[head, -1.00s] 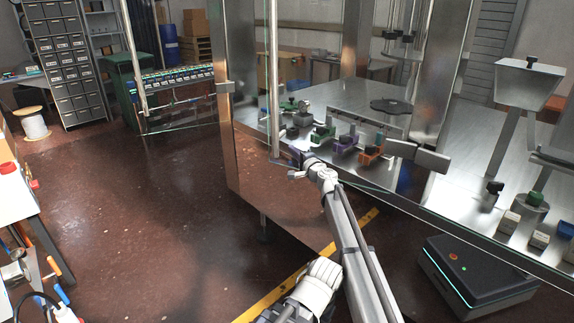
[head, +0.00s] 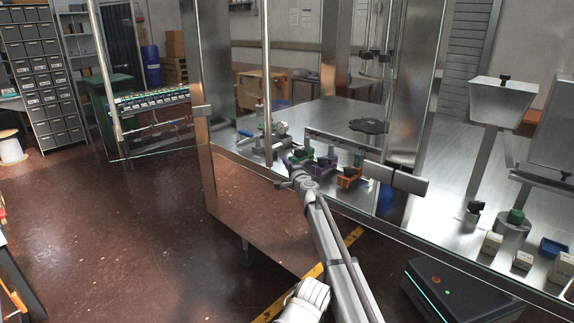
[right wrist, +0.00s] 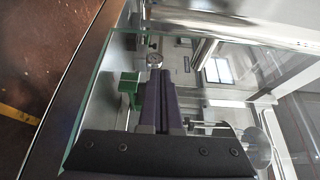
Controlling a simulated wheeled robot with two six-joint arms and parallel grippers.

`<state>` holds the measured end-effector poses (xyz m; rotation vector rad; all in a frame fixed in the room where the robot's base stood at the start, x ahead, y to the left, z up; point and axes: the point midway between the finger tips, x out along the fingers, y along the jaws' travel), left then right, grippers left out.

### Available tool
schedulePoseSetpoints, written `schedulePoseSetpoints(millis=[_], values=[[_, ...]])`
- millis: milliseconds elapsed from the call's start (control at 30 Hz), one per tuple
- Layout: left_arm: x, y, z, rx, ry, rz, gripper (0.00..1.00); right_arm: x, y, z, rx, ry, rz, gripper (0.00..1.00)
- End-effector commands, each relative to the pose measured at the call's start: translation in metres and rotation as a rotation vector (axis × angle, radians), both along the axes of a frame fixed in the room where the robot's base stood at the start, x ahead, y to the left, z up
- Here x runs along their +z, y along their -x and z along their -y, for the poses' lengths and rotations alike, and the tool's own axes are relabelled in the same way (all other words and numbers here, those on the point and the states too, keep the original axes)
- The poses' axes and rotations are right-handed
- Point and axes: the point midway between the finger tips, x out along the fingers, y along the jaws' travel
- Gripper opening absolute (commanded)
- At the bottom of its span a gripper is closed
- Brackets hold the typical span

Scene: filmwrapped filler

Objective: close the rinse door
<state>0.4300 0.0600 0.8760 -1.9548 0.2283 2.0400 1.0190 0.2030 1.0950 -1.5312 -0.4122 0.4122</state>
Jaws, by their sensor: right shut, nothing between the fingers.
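A clear glass door with a steel handle bar (head: 267,80) along its left edge hangs from a hinge block (head: 395,178) on the steel machine; it looks part open. A second glass door with its own bar (head: 104,70) stands swung out at the left. I cannot read which is the rinse door. My right gripper (head: 282,184) is shut and empty near the lower end of the middle bar. In the right wrist view its dark fingers (right wrist: 160,90) lie beside glass with a green edge (right wrist: 85,100); contact cannot be told. My left gripper is out of view.
Small coloured fixtures (head: 348,178) stand on the machine's steel deck. A black box (head: 465,292) with a lit edge sits on the floor at the lower right. A drawer cabinet (head: 45,85) stands at the far left.

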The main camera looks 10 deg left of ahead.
Motion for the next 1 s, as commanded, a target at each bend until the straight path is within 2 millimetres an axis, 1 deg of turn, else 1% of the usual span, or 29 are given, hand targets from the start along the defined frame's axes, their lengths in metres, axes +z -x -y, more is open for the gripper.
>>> schedulePoseSetpoints(millis=[233, 367, 467, 567, 800, 900, 1000], values=[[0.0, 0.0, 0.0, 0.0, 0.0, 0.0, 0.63, 0.0, -0.001, 0.001, -0.001, 0.0, 0.0, 0.0], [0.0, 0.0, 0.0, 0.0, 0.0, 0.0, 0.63, 0.0, 0.003, 0.003, -0.002, 0.0, 0.0, 0.0], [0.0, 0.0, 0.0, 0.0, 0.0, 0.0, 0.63, 0.0, 0.011, 0.007, -0.001, 0.0, 0.0, 0.0], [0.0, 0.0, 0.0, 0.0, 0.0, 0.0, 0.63, 0.0, 0.024, 0.014, -0.002, 0.0, 0.0, 0.0], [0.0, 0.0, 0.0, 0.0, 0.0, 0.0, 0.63, 0.0, 0.058, 0.034, -0.001, 0.0, 0.0, 0.0], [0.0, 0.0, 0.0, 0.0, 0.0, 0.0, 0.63, 0.0, 0.067, 0.038, 0.0, 0.0, 0.0, 0.0], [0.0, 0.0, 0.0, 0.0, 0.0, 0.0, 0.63, 0.0, 0.069, 0.04, 0.001, 0.0, 0.0, 0.0]])
